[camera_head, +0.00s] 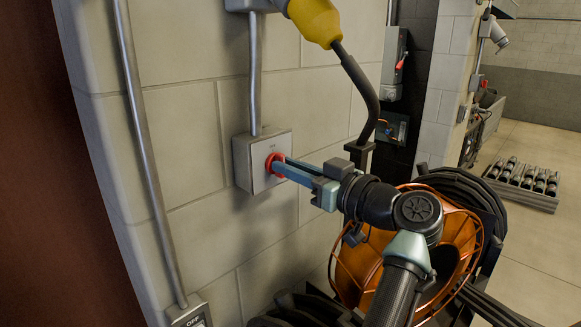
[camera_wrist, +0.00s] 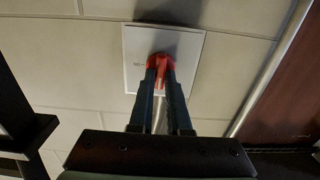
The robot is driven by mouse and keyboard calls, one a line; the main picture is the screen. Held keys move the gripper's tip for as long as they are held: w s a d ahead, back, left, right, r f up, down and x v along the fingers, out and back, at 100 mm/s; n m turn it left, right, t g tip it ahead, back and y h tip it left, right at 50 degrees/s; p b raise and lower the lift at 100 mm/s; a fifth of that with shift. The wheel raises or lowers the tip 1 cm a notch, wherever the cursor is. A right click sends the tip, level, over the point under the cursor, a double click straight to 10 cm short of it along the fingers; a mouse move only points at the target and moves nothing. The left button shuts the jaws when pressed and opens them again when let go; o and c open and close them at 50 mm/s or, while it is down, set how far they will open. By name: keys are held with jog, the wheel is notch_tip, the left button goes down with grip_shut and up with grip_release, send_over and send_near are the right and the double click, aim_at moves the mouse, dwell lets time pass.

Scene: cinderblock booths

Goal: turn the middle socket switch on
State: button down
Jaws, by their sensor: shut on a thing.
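A grey switch box (camera_head: 243,167) with a red rotary knob (camera_head: 275,164) is fixed to the block wall, with a conduit running up from it. My gripper (camera_head: 281,166) reaches in from the right and is shut on the red knob. In the wrist view, the two fingertips (camera_wrist: 160,70) close around the red knob (camera_wrist: 160,62), in front of the white face plate (camera_wrist: 193,65). The fingers hide part of the knob, and its exact turn position is hard to tell.
A yellow plug (camera_head: 316,20) with a black cable hangs above. A box marked OFF (camera_head: 190,317) sits low at the left. An orange reel (camera_head: 378,265) stands below my arm. A grey box with a red lever (camera_head: 396,62) is farther right. A pallet of dark items (camera_head: 522,185) lies on open floor.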

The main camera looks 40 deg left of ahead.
jog(key=shift+m, duration=0.5)
jog(key=shift+w+m+p, duration=0.2)
jog(key=shift+m+p, duration=1.05)
jog(key=shift+m, duration=7.15)
jog(key=shift+f+m, duration=0.1)
jog(key=shift+m, duration=0.2)
jog(key=c, duration=0.9)
grip_release()
jog(key=shift+f, duration=0.1)
